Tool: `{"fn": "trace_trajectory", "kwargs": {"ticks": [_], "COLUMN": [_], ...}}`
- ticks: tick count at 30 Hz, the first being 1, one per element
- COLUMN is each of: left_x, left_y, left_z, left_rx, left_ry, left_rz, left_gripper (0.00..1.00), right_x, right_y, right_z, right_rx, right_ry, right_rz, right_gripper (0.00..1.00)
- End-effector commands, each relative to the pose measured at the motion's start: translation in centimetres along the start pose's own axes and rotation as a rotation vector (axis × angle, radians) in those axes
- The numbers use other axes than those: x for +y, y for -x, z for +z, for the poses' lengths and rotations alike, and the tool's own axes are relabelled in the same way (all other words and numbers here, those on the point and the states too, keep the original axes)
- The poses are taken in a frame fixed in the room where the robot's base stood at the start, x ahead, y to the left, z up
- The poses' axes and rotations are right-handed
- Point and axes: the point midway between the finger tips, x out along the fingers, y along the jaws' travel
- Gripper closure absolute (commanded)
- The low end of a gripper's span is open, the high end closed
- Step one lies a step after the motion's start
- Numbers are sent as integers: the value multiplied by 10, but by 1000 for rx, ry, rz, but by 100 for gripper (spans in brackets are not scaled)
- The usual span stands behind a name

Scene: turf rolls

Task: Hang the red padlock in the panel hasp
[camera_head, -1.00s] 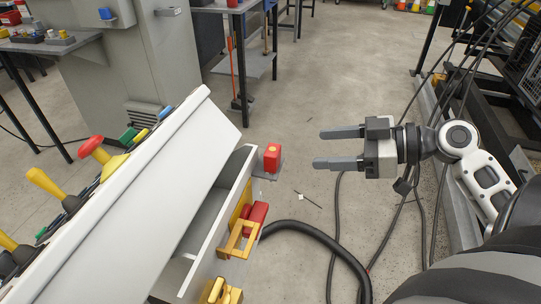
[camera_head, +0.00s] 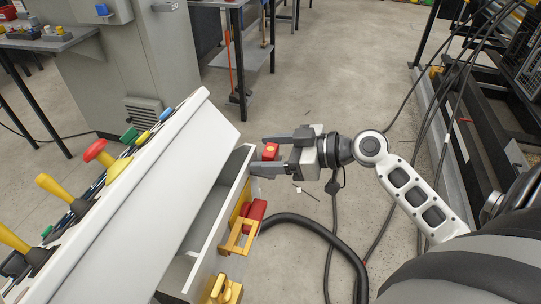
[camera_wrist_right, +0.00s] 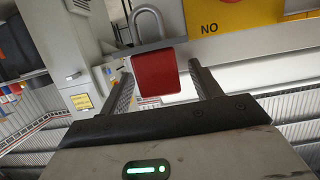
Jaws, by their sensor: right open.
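The red padlock (camera_head: 270,152) is at the far end of the white panel's front in the head view, partly hidden by my right gripper. In the right wrist view the red padlock (camera_wrist_right: 156,74) shows its grey shackle pointing up the picture, beside a grey ledge. My right gripper (camera_head: 261,155) is open, with one finger on each side of the padlock; the right wrist view also shows the fingers (camera_wrist_right: 160,78) on either side of it, apart from its body. A yellow bracket (camera_head: 233,249), which looks like the hasp, sticks out from the panel front. My left gripper is not in view.
A red block (camera_head: 255,211) sits on the panel front by the yellow bracket. Another yellow piece (camera_head: 226,291) is lower down. Levers and buttons line the sloped console top (camera_head: 180,165).

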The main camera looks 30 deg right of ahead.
Motion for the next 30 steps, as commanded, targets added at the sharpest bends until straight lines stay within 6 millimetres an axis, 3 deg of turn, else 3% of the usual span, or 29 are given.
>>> {"fn": "trace_trajectory", "kwargs": {"ticks": [3,4,9,20,30], "left_x": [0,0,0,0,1], "left_y": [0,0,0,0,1], "left_z": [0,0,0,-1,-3], "left_rx": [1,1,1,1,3], "left_ry": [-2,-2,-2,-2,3], "left_rz": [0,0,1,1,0], "left_gripper": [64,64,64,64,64], "right_x": [0,0,0,0,0], "right_y": [0,0,0,3,22], "right_z": [0,0,0,-7,-69], "right_rx": [0,0,-1,0,0], "right_ry": [0,0,0,3,7], "right_rz": [0,0,0,0,-1], "right_gripper": [36,42,87,87,87]}}
